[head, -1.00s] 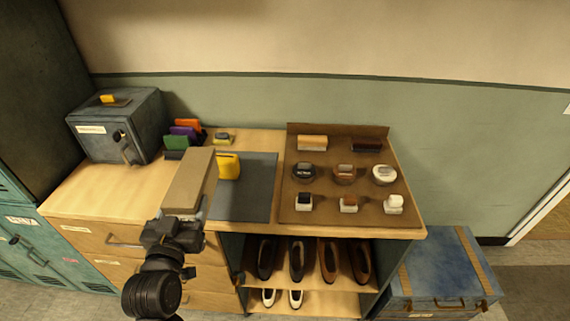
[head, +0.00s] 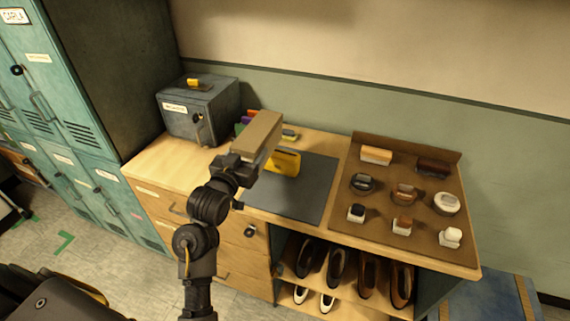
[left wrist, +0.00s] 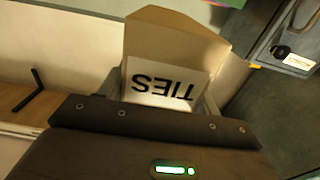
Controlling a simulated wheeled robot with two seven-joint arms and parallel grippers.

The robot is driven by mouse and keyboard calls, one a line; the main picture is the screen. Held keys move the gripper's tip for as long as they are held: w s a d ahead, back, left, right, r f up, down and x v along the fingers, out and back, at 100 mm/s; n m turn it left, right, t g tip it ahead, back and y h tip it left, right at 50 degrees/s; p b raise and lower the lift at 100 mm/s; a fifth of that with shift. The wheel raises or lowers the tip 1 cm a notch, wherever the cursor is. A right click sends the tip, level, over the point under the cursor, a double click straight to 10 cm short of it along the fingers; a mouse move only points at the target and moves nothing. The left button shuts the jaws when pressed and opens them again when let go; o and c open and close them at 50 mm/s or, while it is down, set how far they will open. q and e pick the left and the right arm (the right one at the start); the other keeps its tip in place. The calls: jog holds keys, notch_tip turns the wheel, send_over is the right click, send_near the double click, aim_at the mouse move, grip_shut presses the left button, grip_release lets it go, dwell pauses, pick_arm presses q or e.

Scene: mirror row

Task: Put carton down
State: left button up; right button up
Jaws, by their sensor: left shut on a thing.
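My left gripper (head: 243,167) is shut on a tan carton (head: 262,137) and holds it over the left part of the wooden counter, beside the grey mat (head: 308,188). In the left wrist view the carton (left wrist: 180,35) sits between the fingers, and a white face on it reads "TIES" upside down. In the head view the carton hides part of the counter and of the things behind it. I cannot tell how high its underside is above the counter. My right gripper is not in view.
A grey metal box (head: 200,108) stands at the counter's back left. A yellow item (head: 285,162) is on the mat, close to the carton. A brown board (head: 380,215) with brushes and tins fills the right side. Lockers (head: 65,140) stand at left.

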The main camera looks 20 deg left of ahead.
pick_arm(q)
jog(key=shift+w+a+f+p, duration=0.4)
jog(key=shift+a+f+p, duration=0.25)
jog(key=shift+a+f, duration=1.3)
jog(key=shift+w+a+f+p, duration=0.55)
jog(key=shift+a+f, duration=0.75)
jog(key=shift+a, duration=1.3)
jog(key=shift+w+a+f+p, duration=0.3)
jog(key=shift+a+f+p, duration=0.4)
jog(key=shift+a+f, duration=1.25)
jog(key=shift+a+f+p, duration=0.35)
jog(key=shift+f+p, duration=0.15)
jog(key=shift+f, duration=0.8)
